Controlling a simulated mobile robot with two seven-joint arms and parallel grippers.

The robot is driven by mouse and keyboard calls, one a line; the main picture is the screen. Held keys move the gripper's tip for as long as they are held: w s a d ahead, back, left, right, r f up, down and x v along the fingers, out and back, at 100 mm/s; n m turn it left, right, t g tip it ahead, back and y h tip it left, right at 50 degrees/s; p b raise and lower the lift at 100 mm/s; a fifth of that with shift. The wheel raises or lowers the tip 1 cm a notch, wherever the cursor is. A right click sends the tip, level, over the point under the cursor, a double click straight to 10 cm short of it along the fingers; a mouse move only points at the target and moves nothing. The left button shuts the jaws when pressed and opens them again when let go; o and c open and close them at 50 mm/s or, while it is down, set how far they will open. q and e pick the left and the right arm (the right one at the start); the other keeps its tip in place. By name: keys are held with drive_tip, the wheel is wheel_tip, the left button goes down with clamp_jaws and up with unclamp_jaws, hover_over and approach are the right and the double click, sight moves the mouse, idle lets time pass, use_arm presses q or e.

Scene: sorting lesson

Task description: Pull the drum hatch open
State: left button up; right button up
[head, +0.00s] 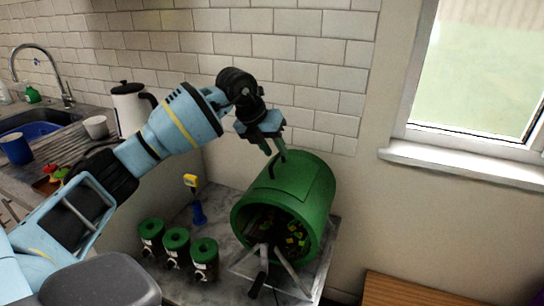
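The green drum (325,215) lies on its side on a metal stand, its open end facing the front. Its hatch (304,184) is a panel on the upper curved side and looks closed. A black curved handle (273,168) stands up at the hatch's left edge. My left gripper (275,151) reaches in from the left and points down just above the handle. Its fingers look apart, with the wall showing between them. I cannot tell whether a fingertip touches the handle. My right gripper is not in view.
Several green-lidded canisters (176,247) stand left of the drum on the grey surface. A blue and yellow tool (198,212) stands behind them. Dark and yellow bits (293,238) show inside the drum. A sink counter is at left, and a wooden top (405,292) at lower right.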

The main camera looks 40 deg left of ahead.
sight(274, 160)
use_arm(q)
drive_tip(key=a+r+y, duration=0.1)
drive_tip(key=a+r, duration=0.1)
drive_tip(key=a, duration=0.2)
drive_tip(key=shift+n, duration=0.4)
drive_tip(key=shift+x, duration=3.85)
drive_tip(key=shift+d, duration=0.2)
clamp_jaws()
